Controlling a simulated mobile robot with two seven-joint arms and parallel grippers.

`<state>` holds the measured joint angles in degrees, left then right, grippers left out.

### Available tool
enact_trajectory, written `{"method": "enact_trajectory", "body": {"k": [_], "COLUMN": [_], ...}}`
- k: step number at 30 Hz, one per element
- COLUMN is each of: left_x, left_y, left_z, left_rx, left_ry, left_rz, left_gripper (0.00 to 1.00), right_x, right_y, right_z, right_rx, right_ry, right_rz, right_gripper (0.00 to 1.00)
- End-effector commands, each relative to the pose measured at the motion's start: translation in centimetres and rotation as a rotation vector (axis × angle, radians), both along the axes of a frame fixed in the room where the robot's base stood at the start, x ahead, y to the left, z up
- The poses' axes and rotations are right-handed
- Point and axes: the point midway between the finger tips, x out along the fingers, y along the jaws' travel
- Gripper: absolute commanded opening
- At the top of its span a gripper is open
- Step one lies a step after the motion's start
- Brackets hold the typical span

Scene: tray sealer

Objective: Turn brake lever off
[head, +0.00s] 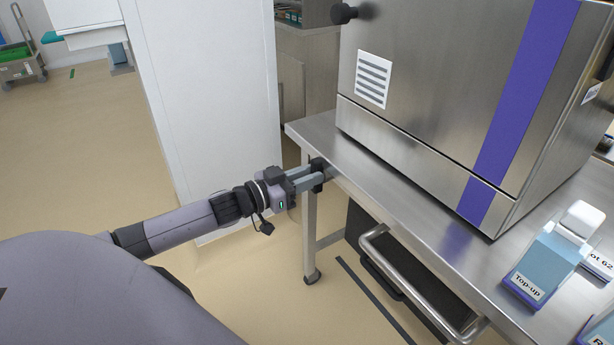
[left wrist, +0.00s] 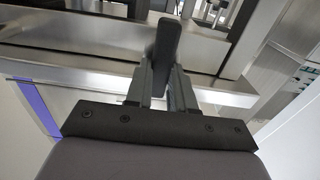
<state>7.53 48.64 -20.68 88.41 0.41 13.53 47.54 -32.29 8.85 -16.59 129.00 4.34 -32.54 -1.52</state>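The brake lever is a dark upright handle (left wrist: 165,45) in the upper middle of the left wrist view. In the head view it shows as a small black piece (head: 319,173) at the left edge of the steel table. My left gripper (head: 312,179) reaches this piece from the left. In the left wrist view its two fingers (left wrist: 163,75) lie against both sides of the handle, with no clear gap, so it looks shut on it. The fingertips partly hide the handle's lower part. My right gripper is not in view.
A steel machine (head: 430,100) with a purple stripe stands on the table (head: 410,205). A Top-up bottle (head: 540,262) stands at the right. A steel handle bar (head: 410,285) lies below the table edge. A white panel (head: 210,90) stands behind my left arm.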

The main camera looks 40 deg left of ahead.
Motion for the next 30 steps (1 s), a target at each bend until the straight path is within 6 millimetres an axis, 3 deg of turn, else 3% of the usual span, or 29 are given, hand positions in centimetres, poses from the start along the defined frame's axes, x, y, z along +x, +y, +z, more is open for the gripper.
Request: {"method": "enact_trajectory", "body": {"k": [14, 30], "left_x": [-0.1, -0.2], "left_y": [-0.1, -0.5], "left_z": [0.1, 0.0], "left_rx": [0.091, 0.529], "left_ry": [-0.038, -0.22], "left_rz": [0.001, 0.0], "left_gripper": [0.0, 0.0], "right_x": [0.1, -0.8], "right_y": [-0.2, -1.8], "right_z": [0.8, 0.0], "right_rx": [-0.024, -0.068], "right_ry": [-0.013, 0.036], "right_rz": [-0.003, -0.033], "right_gripper": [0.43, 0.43]}}
